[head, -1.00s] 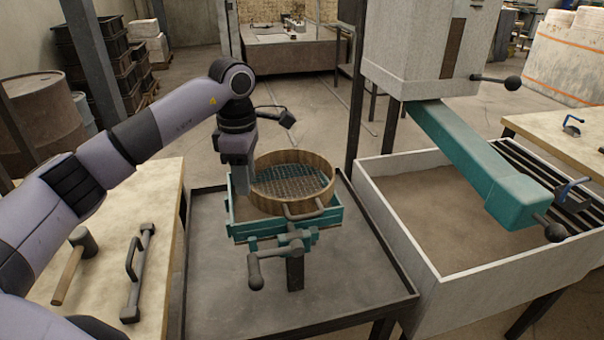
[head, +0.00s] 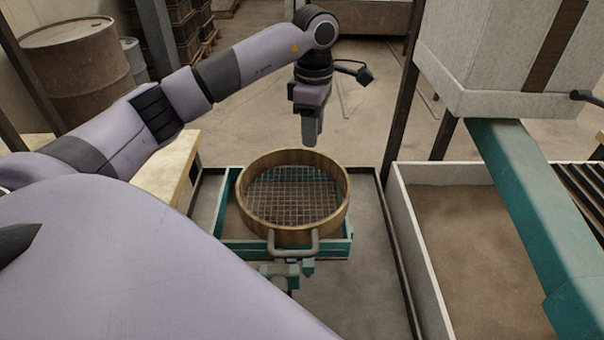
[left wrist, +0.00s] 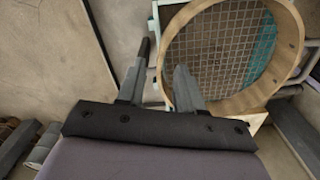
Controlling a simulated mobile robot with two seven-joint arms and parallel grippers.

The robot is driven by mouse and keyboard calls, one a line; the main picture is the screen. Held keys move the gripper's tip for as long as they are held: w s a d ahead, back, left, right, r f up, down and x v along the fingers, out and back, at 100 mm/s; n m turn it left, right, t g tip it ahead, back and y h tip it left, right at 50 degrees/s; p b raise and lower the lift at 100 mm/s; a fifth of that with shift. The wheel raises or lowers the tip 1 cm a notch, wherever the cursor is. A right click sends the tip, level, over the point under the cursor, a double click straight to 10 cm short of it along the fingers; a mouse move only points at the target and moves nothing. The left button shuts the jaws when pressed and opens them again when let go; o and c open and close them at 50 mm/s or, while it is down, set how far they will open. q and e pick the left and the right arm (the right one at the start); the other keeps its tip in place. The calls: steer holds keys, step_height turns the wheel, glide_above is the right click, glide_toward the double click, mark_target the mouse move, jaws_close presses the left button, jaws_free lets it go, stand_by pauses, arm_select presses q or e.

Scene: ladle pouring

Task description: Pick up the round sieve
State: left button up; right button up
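The round sieve (head: 290,234) has a wooden rim and a wire mesh. It sits on a teal frame (head: 338,249), with a grey handle (head: 293,250) at its front side. My left gripper (head: 313,138) hangs pointing down, above or just beyond the sieve's far rim, apart from it as far as I can tell. In the left wrist view its two fingers (left wrist: 162,58) stand apart with nothing between them, so it is open. The sieve (left wrist: 272,98) also shows there, upper right, partly behind the right finger. My right gripper is not in view.
A dark-edged metal table (head: 364,290) carries the teal frame. A wooden table edge (head: 165,180) is at left. My own arm covers the lower left.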

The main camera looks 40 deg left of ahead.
mark_target(308, 153)
arm_select(q)
steer(key=shift+s+a+f, duration=0.1)
steer(key=shift+s+f, duration=0.15)
steer(key=shift+f, duration=0.5)
steer(key=shift+s+a+f+p, duration=0.1)
steer(key=shift+f+p, duration=0.25)
steer(key=shift+f, duration=0.85)
steer(key=shift+s+a+f+p, duration=0.1)
steer(key=shift+f+p, duration=0.2)
steer(key=shift+f, duration=0.85)
jaws_close()
